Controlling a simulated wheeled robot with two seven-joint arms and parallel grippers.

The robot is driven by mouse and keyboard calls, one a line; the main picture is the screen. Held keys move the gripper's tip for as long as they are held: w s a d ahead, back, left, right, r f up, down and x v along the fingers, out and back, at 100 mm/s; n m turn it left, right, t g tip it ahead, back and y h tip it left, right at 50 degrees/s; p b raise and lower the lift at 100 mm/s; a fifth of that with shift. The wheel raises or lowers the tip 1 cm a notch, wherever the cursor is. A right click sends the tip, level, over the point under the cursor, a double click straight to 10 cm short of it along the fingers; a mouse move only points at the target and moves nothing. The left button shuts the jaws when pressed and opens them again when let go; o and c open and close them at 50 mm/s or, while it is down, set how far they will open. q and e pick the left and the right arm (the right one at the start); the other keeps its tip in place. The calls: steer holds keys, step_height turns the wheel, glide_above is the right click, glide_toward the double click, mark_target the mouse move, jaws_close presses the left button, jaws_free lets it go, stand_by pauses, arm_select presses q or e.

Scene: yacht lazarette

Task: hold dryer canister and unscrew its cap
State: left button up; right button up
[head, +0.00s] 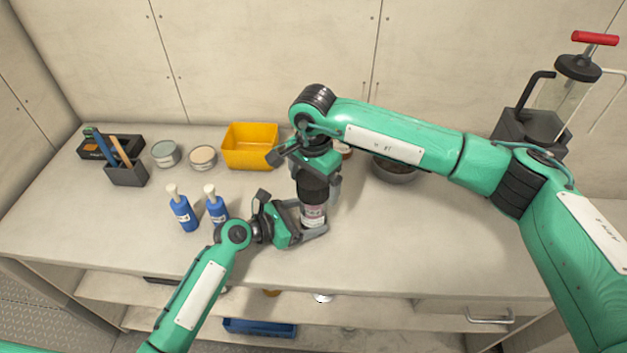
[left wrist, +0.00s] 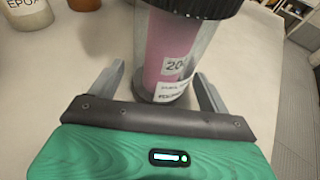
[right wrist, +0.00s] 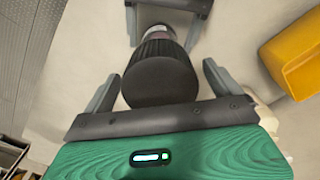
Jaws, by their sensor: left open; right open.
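The dryer canister (head: 313,214) stands upright near the counter's front, a clear cylinder with pink contents and white labels; its body also shows in the left wrist view (left wrist: 170,50). Its ribbed black cap (head: 313,188) is on top, and the right wrist view shows the cap (right wrist: 160,82) from above. My left gripper (head: 312,220) is open, with its fingers either side of the canister's lower body. My right gripper (head: 315,180) is above the canister, open, its fingers either side of the cap with visible gaps. My right wrist partly hides the cap's top in the head view.
Two blue bottles (head: 183,213) stand left of my left gripper. Behind are a yellow bin (head: 251,147), two round tubs (head: 203,157) and a grey bowl (head: 395,172). A pump with a red handle (head: 595,38) stands at the far right. The counter's right front is clear.

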arm_select(q)
steer(key=shift+w+d+f, duration=0.15)
steer(key=shift+w+d, duration=0.1)
steer(key=shift+d, duration=0.15)
steer(key=c, duration=0.9)
steer(key=shift+o, duration=0.2)
arm_select(e)
steer(key=c, duration=1.1)
arm_select(q)
steer(key=shift+o, duration=0.9)
arm_select(e)
steer(key=shift+c, duration=0.4)
arm_select(q)
steer(key=c, duration=0.7)
